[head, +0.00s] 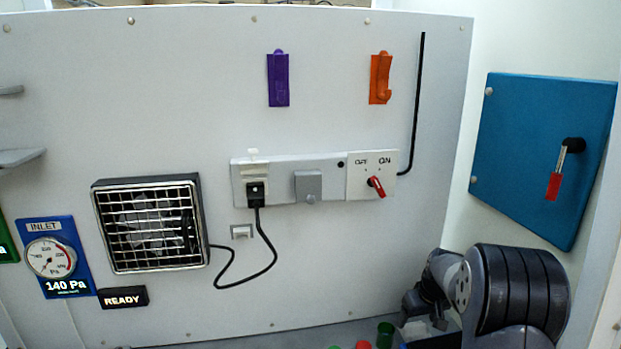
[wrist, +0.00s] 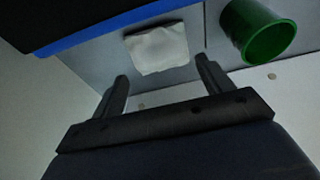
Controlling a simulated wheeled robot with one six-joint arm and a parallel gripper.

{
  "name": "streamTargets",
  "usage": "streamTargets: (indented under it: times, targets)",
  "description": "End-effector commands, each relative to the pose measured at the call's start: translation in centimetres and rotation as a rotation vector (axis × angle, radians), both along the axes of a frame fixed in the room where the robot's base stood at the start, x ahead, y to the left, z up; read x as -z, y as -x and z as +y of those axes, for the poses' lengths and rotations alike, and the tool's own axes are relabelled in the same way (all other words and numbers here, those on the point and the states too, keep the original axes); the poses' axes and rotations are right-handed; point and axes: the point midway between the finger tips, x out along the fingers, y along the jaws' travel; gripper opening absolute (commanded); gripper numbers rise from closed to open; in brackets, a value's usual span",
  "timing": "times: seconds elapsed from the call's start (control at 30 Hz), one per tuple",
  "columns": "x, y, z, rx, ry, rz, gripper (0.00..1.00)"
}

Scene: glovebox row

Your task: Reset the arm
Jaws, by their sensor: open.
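My arm (head: 510,290) is folded low at the right of the head view, in front of the wall and below the blue door. My gripper (wrist: 162,70) shows in the wrist view with its two dark fingers wide apart and nothing held between them. Beyond the fingertips lies a pale, square, cloth-like piece (wrist: 158,48); I cannot tell its distance. A green cup (wrist: 258,30) is beyond the right finger, apart from it. In the head view the gripper end is hard to make out among the dark arm parts.
A green cup (head: 385,334) and a red round thing (head: 363,345) stand at the bottom edge, left of my arm. The blue door (head: 540,155) has a red-handled lever (head: 556,178). The wall carries a fan (head: 150,225), a socket strip (head: 275,180) and a black cable (head: 262,272).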

Motion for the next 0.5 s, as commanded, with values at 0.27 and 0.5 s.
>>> streamTargets:
  times: [0.27, 0.5]
  targets:
    - [-2.1, 0.1, 0.0, 0.001, -0.001, 0.002, 0.75]
    - [-2.3, 0.1, 0.0, 0.001, -0.001, 0.002, 0.75]
